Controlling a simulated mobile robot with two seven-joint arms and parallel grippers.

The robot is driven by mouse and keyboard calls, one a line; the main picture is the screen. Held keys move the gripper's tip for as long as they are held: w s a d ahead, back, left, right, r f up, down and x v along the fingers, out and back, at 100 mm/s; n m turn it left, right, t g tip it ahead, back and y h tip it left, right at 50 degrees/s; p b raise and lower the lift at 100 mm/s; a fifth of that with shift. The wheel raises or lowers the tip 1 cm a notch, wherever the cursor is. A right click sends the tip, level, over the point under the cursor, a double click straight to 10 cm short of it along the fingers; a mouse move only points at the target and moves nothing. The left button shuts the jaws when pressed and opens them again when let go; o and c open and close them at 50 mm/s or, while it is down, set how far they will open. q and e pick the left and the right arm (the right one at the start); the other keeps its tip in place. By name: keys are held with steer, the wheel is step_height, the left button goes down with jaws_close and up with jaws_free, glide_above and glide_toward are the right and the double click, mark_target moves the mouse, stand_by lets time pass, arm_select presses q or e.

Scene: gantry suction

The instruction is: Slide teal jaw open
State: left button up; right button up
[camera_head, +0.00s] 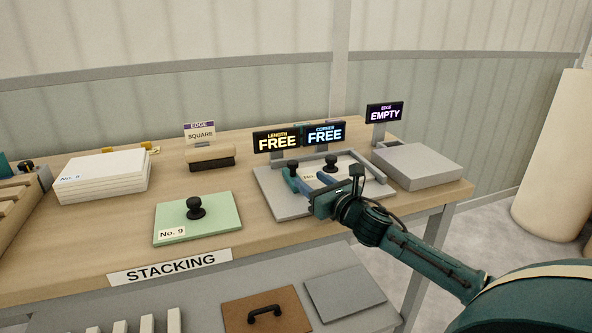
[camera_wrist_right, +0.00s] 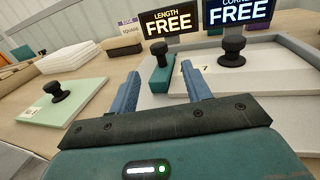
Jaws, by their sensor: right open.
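The teal jaw (camera_wrist_right: 155,80) is a small block with a black knob on top. It stands on the grey fixture plate (camera_head: 270,192), in front of the "LENGTH FREE" sign (camera_head: 277,141). In the head view the jaw (camera_head: 290,173) is partly covered by my gripper. My right gripper (camera_head: 313,178) is open and low over the plate's front. In the wrist view its two blue fingers (camera_wrist_right: 160,72) point at the jaw, which appears between the fingertips. Whether they touch it I cannot tell. My left gripper is not in view.
A second black knob (camera_wrist_right: 232,45) stands on the plate, right of the jaw. A grey block (camera_head: 415,165) lies to the right. A green panel (camera_head: 180,225) with a knob lies to the left. White panels (camera_head: 103,175) are stacked farther left. Bare table lies between them.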

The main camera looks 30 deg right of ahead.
mark_target(293, 173)
steer(key=w, duration=0.7)
steer(key=shift+w, duration=0.4)
